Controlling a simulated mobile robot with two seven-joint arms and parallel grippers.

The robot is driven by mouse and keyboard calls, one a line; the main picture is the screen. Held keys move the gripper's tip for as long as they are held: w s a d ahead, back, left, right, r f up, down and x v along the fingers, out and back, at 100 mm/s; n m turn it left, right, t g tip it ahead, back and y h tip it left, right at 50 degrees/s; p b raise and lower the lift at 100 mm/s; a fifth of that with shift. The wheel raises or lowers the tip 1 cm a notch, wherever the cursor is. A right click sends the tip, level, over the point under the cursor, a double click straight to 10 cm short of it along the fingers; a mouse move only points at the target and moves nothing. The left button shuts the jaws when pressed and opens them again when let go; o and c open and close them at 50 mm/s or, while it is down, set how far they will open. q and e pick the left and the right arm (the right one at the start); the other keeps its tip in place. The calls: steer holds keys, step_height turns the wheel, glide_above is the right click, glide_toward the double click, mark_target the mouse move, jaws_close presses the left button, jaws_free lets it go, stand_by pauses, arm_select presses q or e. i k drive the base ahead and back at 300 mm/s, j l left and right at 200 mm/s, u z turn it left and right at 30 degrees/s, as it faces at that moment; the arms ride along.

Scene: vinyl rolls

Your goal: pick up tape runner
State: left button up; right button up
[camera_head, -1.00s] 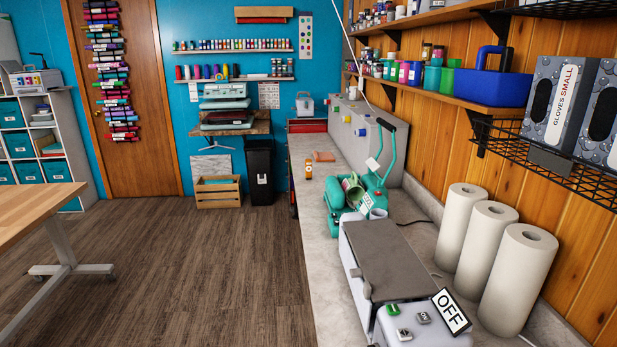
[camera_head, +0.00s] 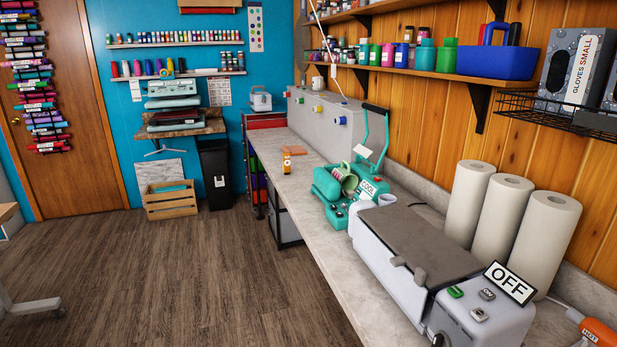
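A small upright orange item (camera_head: 286,160) stands on the grey counter (camera_head: 318,196), towards its far end and near the left edge. It may be the tape runner, but it is too small to tell for sure. A flat orange-brown block (camera_head: 297,150) lies just behind it. Neither of my grippers shows in the head view.
A teal mug press (camera_head: 328,184) with a mug stands nearer on the counter. A grey machine with an OFF sign (camera_head: 510,283), white paper rolls (camera_head: 525,240) and an orange tool (camera_head: 599,333) are closer. The wood floor (camera_head: 190,270) left of the counter is mostly clear.

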mark_target(287, 163)
steer(key=i+j+z, duration=0.3)
steer(key=i+j, duration=0.15)
steer(key=j, duration=0.15)
steer(key=i+j+z, duration=0.15)
steer(key=j, duration=0.2)
steer(key=i+j+z, duration=0.1)
steer(key=i+j, duration=0.15)
steer(key=i+j+z, duration=0.15)
steer(key=j, duration=0.3)
steer(key=i+j+z, duration=0.25)
steer(key=i+j, duration=0.15)
steer(key=j, duration=0.2)
steer(key=i+j+z, duration=0.15)
steer(key=j, duration=0.2)
steer(key=i+j+z, duration=0.1)
steer(key=i+j, duration=0.15)
steer(key=i+j+z, duration=0.15)
steer(key=j, duration=0.3)
